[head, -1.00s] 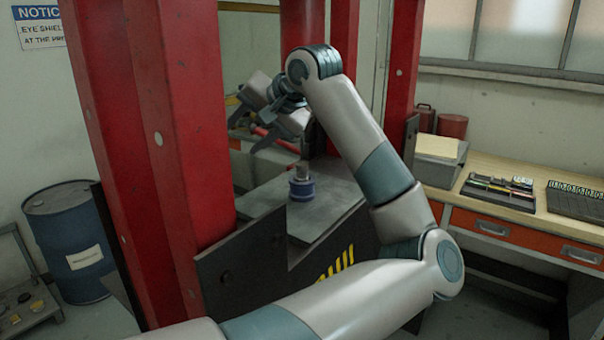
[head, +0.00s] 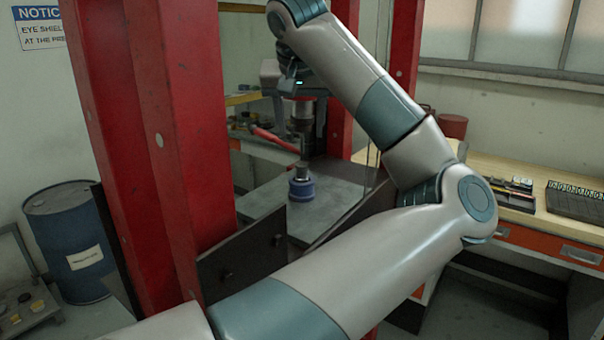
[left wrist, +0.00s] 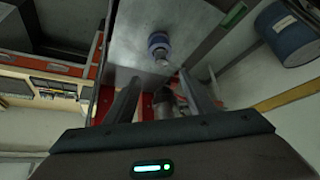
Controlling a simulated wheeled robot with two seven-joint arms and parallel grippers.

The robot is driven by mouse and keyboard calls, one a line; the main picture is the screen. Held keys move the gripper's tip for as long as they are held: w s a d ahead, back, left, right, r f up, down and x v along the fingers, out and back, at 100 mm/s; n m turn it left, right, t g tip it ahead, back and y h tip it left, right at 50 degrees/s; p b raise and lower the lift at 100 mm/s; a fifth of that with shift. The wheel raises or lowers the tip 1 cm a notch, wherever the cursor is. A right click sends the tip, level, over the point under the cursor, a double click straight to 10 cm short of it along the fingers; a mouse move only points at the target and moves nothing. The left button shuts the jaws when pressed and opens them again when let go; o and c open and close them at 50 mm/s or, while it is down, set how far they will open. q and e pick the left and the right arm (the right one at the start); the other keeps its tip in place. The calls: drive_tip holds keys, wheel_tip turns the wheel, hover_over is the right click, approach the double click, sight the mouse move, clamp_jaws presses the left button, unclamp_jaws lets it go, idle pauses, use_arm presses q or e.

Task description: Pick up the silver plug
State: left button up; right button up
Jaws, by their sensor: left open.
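The silver plug (head: 302,166) stands upright on a round blue base (head: 301,189) on the grey press plate (head: 335,205). In the left wrist view the plug (left wrist: 161,57) and the blue base (left wrist: 158,41) lie ahead of the fingertips, apart from them. My left gripper (head: 287,100) is above the plate and higher than the plug, partly hidden by my own arm in the head view. In the left wrist view its two fingers (left wrist: 164,88) are spread with nothing gripped. My right gripper is not in view.
Red press columns (head: 155,150) flank the plate. A metal cylinder (head: 304,110) is above the plug, close to my gripper. A red bar (head: 272,142) shows behind. Dark side plates (head: 243,255) edge the press. A workbench (head: 520,200) is right; a blue drum (head: 70,235) is left.

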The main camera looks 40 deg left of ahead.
use_arm(q)
drive_tip(key=p, duration=0.5)
hover_over(302, 171)
drive_tip(key=s+d, duration=0.2)
wheel_tip(302, 171, down, 9)
drive_tip(key=shift+a+r, duration=0.15)
drive_tip(key=shift+w+a+f, duration=0.2)
drive_tip(key=shift+f, duration=0.4)
drive_tip(key=shift+p+x, duration=0.8)
drive_tip(key=shift+p, duration=0.45)
drive_tip(key=shift+p+x, duration=0.7)
drive_tip(key=shift+x, duration=0.2)
drive_tip(key=shift+w+a+f+p, duration=0.2)
drive_tip(key=shift+f+p, duration=0.1)
drive_tip(key=shift+f, duration=0.3)
drive_tip(key=shift+s+d+f, duration=0.1)
drive_tip(key=shift+f, duration=0.1)
